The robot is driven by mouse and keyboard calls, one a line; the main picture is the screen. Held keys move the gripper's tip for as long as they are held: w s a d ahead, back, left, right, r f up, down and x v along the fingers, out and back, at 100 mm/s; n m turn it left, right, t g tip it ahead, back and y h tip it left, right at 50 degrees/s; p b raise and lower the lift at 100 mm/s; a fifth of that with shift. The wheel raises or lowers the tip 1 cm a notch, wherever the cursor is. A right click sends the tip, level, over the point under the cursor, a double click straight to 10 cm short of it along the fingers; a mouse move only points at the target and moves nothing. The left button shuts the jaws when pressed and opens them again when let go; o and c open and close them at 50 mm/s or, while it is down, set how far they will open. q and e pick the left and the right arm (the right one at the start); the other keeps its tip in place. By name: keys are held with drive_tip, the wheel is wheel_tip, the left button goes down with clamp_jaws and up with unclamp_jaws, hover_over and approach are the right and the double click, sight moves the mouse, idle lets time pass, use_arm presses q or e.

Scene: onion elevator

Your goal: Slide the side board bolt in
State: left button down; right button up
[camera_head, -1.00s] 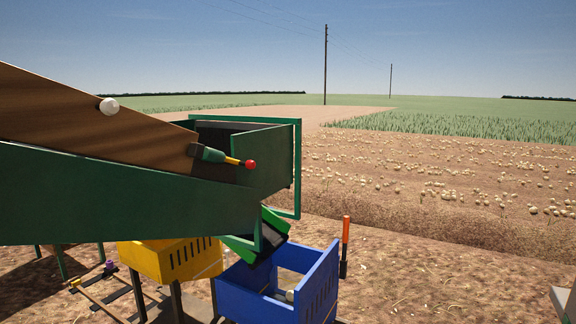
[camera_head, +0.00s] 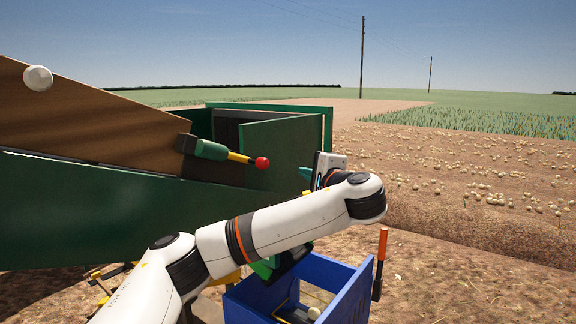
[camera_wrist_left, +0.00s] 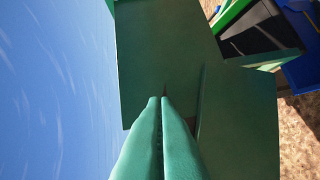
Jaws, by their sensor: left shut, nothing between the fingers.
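A yellow rod with a red knob (camera_head: 261,163) sticks out of a dark green housing (camera_head: 210,150) on the machine's side; I cannot tell whether it is the side board bolt. A green board (camera_head: 285,150) stands right behind the knob. My left arm crosses the lower middle of the head view. My left gripper (camera_head: 307,173) is shut and empty at the board's right edge. In the left wrist view, its teal fingertips (camera_wrist_left: 160,99) point at a green panel (camera_wrist_left: 155,50); contact cannot be told. My right gripper is not in view.
A white onion (camera_head: 38,78) lies on the sloping brown board (camera_head: 90,115) at left. A blue crate (camera_head: 350,300) stands below my arm, with an orange-handled post (camera_head: 382,245) beside it. Open field lies at right.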

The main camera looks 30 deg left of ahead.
sight(257, 162)
use_arm(q)
drive_tip(key=w+a+p, duration=0.1)
drive_tip(key=a+p, duration=0.4)
drive_tip(key=a, duration=0.4)
drive_tip(key=shift+w+a, duration=0.15)
drive_tip(key=shift+w, duration=0.2)
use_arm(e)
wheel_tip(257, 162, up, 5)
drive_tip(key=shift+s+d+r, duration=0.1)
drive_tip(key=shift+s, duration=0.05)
